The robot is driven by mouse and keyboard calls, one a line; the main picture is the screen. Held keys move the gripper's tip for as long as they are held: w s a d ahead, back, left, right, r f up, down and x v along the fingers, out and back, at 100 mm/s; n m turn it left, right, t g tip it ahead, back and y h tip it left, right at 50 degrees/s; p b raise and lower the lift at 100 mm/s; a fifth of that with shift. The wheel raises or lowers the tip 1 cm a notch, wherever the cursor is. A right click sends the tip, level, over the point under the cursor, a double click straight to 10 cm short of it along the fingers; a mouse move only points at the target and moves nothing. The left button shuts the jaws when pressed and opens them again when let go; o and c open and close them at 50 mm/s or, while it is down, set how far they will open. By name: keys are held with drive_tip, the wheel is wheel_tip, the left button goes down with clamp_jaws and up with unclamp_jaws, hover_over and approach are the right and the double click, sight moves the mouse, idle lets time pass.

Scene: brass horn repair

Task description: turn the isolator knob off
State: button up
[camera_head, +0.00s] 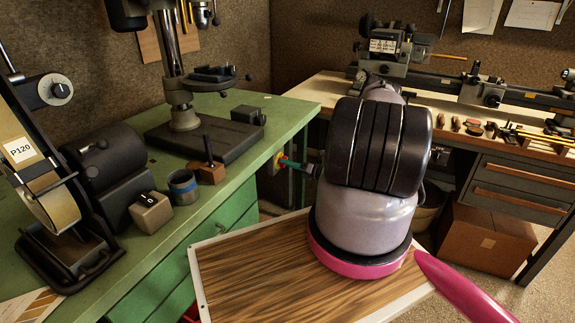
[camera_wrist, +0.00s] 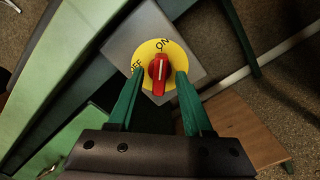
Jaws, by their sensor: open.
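The isolator knob (camera_wrist: 159,74) is red with a white line, on a round yellow plate (camera_wrist: 173,50) marked ON and OFF, fixed to a grey box (camera_wrist: 122,45). The white line points up toward ON, with OFF to the left. My gripper (camera_wrist: 160,76) is open, its green fingers on either side of the knob. A gap shows on each side, so the fingers look apart from it. In the head view my gripper (camera_head: 292,164) reaches the yellow plate (camera_head: 278,161) at the green bench's end. My arm hides part of the surroundings there.
The green bench (camera_head: 225,130) carries a drill press (camera_head: 184,118), a belt grinder (camera_head: 62,215), a small box (camera_head: 151,212) and a blue-grey cup (camera_head: 184,187). A lathe (camera_head: 480,92) stands on the back bench. A cardboard box (camera_head: 484,242) is on the floor at right.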

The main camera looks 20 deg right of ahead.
drive_tip(key=shift+w+a, duration=0.1)
clamp_jaws()
drive_tip(key=shift+n, duration=0.3)
drive_tip(key=n, duration=1.7)
drive_tip(key=shift+w, duration=0.1)
drive_tip(key=shift+n, duration=0.3)
idle(0.4)
